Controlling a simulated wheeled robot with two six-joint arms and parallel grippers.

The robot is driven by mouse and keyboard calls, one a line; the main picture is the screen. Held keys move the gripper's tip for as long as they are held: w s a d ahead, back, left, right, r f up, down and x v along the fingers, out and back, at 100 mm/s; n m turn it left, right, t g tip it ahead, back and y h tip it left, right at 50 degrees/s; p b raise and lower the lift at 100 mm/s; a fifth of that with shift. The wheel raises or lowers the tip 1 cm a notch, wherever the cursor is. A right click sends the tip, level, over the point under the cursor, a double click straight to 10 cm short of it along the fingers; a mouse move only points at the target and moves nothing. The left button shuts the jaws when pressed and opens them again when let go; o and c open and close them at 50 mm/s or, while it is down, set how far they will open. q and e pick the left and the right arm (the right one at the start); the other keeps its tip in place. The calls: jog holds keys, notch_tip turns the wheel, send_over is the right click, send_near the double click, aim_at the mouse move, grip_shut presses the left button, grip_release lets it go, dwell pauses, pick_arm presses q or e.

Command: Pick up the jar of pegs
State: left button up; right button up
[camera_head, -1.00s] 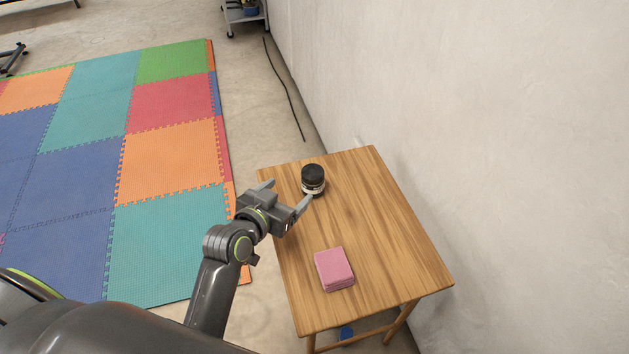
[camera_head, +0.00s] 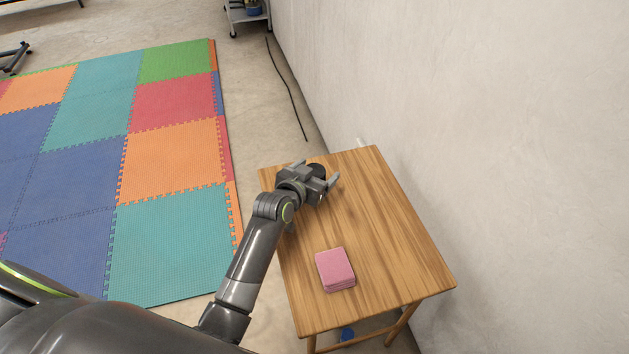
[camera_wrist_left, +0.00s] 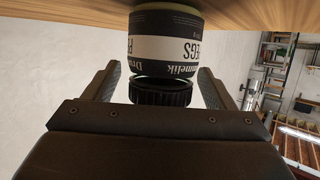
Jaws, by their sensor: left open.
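The jar of pegs (camera_wrist_left: 165,50) stands on the wooden table (camera_head: 390,240). It is dark with a white label reading "PEGS" and a black ribbed lid, and it appears upside down in the left wrist view. In the head view only its dark lid (camera_head: 318,169) shows, mostly hidden behind my left gripper (camera_head: 318,172). My left gripper is open, with one finger on each side of the jar's lid in the left wrist view (camera_wrist_left: 163,85). Gaps show between the fingers and the lid. My right gripper is not in view.
A pink block-like stack (camera_head: 335,269) lies on the table's near half. A plain wall (camera_head: 480,120) runs along the table's right side. A coloured foam mat (camera_head: 165,230) covers the floor to the left. The table's right half is clear.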

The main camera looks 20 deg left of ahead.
pick_arm(q)
jog(key=shift+w+f, duration=0.2)
jog(key=shift+w, duration=0.3)
jog(key=shift+c, duration=0.5)
jog(key=c, duration=1.2)
